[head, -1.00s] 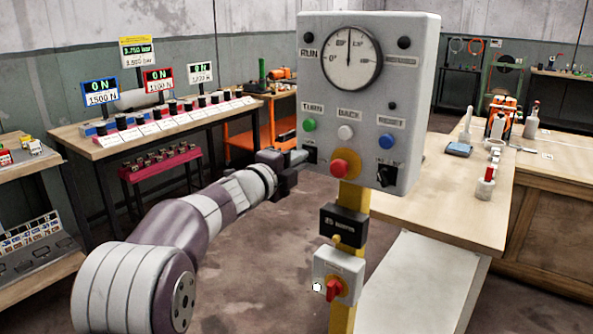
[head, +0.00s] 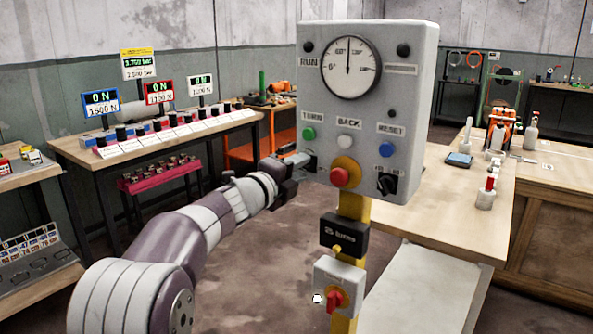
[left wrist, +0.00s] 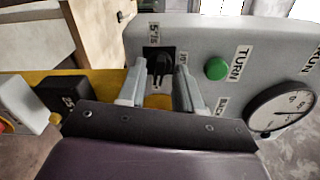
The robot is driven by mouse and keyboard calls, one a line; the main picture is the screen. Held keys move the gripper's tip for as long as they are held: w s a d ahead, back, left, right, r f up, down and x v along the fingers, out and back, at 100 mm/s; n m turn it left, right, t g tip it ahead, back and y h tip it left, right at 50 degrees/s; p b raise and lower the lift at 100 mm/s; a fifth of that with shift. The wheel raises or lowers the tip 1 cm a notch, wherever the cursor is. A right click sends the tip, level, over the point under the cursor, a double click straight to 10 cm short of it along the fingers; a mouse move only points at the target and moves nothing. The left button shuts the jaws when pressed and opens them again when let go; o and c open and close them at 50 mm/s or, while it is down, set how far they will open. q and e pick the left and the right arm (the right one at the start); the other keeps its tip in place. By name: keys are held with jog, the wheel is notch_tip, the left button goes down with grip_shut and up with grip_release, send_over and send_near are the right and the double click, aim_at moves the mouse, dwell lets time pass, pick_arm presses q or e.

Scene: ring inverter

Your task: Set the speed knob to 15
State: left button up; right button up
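The grey control panel (head: 398,120) stands on a yellow post. The speed knob (left wrist: 160,64) is a black knob on a dark square plate at the panel's lower corner, seen in the left wrist view. Small labels around it are too blurred to read surely. My left gripper (left wrist: 161,92) is open, with its two pale fingers apart on either side of the knob; I cannot tell whether they touch it. In the head view the left gripper (head: 299,160) is at the panel's lower left edge and hides most of the knob. My right gripper is out of view.
Near the knob are a green button (head: 308,133), a white button (head: 346,142), a red button (head: 340,177) and another black knob (head: 386,183). A dial (head: 350,68) is above. Below are a black box (head: 344,236) and a red switch (head: 334,300). Workbenches stand at both sides.

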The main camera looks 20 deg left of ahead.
pick_arm(q)
jog(key=v, duration=1.2)
jog(key=shift+s, duration=0.35)
jog(key=shift+a, duration=0.15)
